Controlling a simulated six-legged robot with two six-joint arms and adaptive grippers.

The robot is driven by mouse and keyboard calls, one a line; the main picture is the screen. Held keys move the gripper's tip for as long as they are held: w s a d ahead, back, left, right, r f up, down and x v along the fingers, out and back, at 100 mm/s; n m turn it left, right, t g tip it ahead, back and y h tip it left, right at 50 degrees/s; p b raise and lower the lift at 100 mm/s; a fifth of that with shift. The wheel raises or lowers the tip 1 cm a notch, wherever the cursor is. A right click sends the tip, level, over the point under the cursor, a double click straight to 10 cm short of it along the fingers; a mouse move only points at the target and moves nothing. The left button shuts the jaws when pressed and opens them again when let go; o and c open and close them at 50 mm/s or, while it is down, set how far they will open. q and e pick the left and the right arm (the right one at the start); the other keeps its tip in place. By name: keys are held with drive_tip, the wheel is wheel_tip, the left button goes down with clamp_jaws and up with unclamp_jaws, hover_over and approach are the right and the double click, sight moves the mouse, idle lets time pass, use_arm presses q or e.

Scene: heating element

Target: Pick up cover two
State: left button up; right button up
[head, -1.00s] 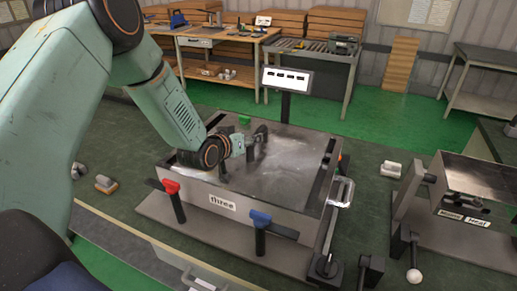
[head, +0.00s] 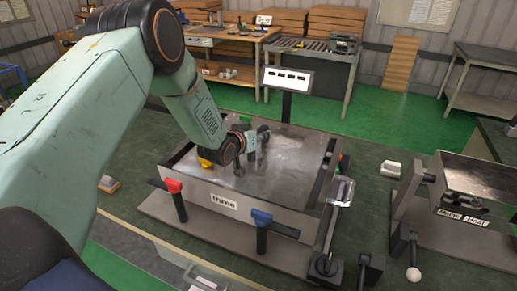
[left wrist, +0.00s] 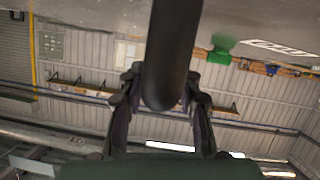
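A large metal box (head: 190,190) labelled "three" stands in the middle of the head view, with a flat, shiny grey top (head: 295,155). I see no label reading "two", so I cannot tell which part is cover two. My left gripper (head: 258,145) is low over the left part of this top, beside a small dark upright part. In the left wrist view, my left gripper (left wrist: 161,80) has its fingers apart, with a dark round-ended bar (left wrist: 172,50) between them. I cannot tell whether they touch the bar. My right gripper is not in view.
A red-topped clamp (head: 174,187) and a blue-topped clamp (head: 262,220) stand at the box's front. A clear handle (head: 341,191) is at its right. A sign (head: 287,80) rises behind. Another metal fixture (head: 470,180) stands at the right.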

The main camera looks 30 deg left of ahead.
use_arm(q)
drive_tip(key=shift+w+f, duration=0.1)
drive_tip(key=shift+w, duration=0.1)
drive_tip(key=shift+c, duration=1.4)
drive_tip(key=shift+s, duration=0.15)
clamp_jaws()
drive_tip(key=shift+w+r, duration=0.25)
drive_tip(key=shift+r, duration=0.1)
drive_tip(key=shift+r, duration=0.1)
wheel_tip(320, 180, up, 9)
drive_tip(key=shift+s+f+b, duration=0.1)
drive_tip(key=shift+s+b, duration=0.05)
drive_tip(key=shift+b, duration=0.15)
drive_tip(key=shift+r, duration=0.35)
